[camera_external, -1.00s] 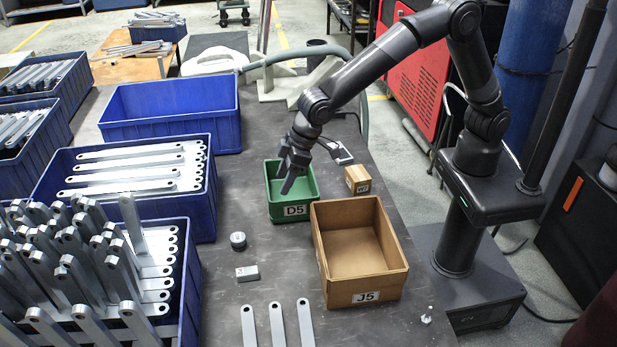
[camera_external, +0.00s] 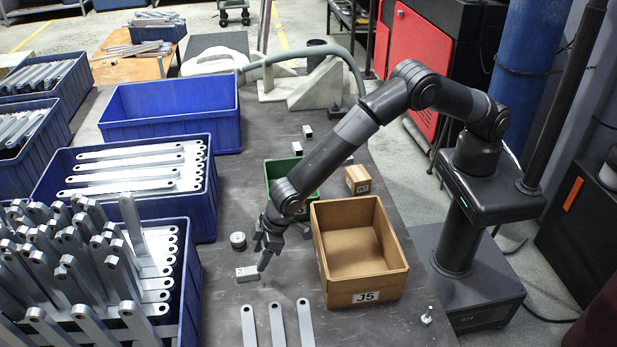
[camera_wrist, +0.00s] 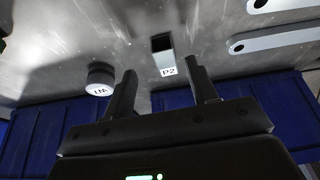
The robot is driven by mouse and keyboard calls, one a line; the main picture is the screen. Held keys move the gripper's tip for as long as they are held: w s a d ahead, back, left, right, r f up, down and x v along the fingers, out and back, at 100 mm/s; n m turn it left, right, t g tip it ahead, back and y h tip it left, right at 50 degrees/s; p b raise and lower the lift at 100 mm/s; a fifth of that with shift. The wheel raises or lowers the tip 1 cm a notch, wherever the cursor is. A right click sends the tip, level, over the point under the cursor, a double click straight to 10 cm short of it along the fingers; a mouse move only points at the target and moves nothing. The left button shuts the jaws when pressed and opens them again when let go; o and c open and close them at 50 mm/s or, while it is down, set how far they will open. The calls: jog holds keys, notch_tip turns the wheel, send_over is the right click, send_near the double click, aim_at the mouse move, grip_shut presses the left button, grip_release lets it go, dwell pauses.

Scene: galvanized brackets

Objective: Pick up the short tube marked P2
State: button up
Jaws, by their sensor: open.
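The short tube (camera_wrist: 167,58) marked P2 is a small grey square-section piece with an open, dark end. It lies on the dark table, and in the external view it is the small block (camera_external: 247,273) left of the box J5. My gripper (camera_external: 261,256) is low over the table, just right of and behind the tube. In the wrist view my gripper (camera_wrist: 160,66) has its two fingers spread, with the tube between and beyond the tips. Nothing is held. I cannot tell the exact height of the tips.
A round metal piece (camera_external: 238,240) lies close to the tube. Flat bars (camera_external: 277,325) lie in front. A blue bin (camera_external: 193,285) of brackets stands left.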

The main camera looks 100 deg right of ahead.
aim_at(252, 270)
jog(key=shift+w+a+x, duration=0.15)
jog(key=shift+x, duration=1.25)
jog(key=shift+w+a+x, duration=0.1)
jog(key=shift+x, duration=1.3)
jog(key=shift+r, duration=0.15)
jog(key=shift+c, duration=0.4)
jog(key=c, duration=1)
jog(key=shift+r, duration=0.1)
